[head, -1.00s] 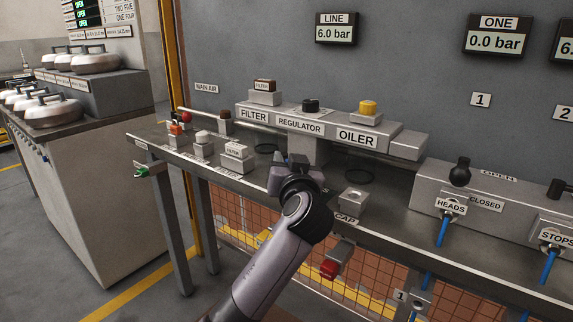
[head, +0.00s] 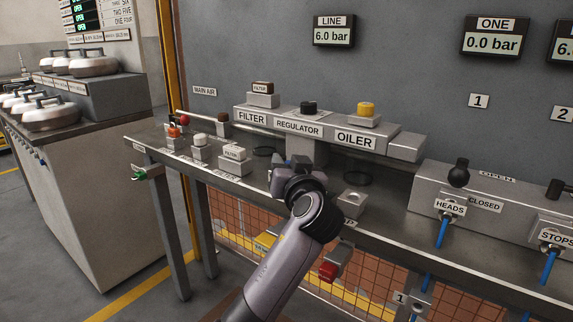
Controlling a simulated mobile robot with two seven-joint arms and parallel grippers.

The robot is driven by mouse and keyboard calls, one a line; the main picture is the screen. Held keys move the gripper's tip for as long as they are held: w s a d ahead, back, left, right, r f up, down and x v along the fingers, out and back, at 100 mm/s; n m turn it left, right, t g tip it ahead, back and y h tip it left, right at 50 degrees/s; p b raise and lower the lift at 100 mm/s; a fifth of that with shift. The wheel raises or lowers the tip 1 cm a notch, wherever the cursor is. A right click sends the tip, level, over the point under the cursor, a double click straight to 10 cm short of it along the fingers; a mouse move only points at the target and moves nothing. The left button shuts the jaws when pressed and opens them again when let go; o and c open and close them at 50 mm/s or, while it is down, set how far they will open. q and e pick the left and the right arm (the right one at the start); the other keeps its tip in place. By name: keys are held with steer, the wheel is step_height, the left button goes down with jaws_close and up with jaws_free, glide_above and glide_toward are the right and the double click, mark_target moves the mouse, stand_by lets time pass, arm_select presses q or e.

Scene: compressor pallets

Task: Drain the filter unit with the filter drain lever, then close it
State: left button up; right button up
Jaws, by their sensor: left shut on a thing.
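The filter unit (head: 250,118) is the left block of the grey row on the bench, labelled FILTER, with the regulator (head: 298,127) and oiler (head: 355,138) to its right. My left gripper (head: 284,166) is low over the bench, in front of the regulator's column and right of the black ring (head: 264,152) below the filter. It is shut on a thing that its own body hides. I cannot make out the filter drain lever or whether it is open or closed. My right gripper is not in view.
Small labelled blocks (head: 234,160) stand on the bench (head: 395,222) to the left of my gripper. A grey block with a hole (head: 352,203) stands close to its right. The HEADS valve (head: 459,175) is farther right. The LINE display (head: 334,31) reads 6.0 bar.

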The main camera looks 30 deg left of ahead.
arm_select(q)
steer(key=shift+w+d+r, duration=0.1)
steer(key=shift+w+d, duration=0.1)
steer(key=shift+d, duration=0.2)
steer(key=o, duration=0.8)
steer(key=shift+o, duration=1.1)
steer(key=shift+w, duration=0.1)
steer(key=shift+a, duration=0.1)
steer(key=shift+p+v, duration=0.35)
steer(key=shift+v, duration=3.3)
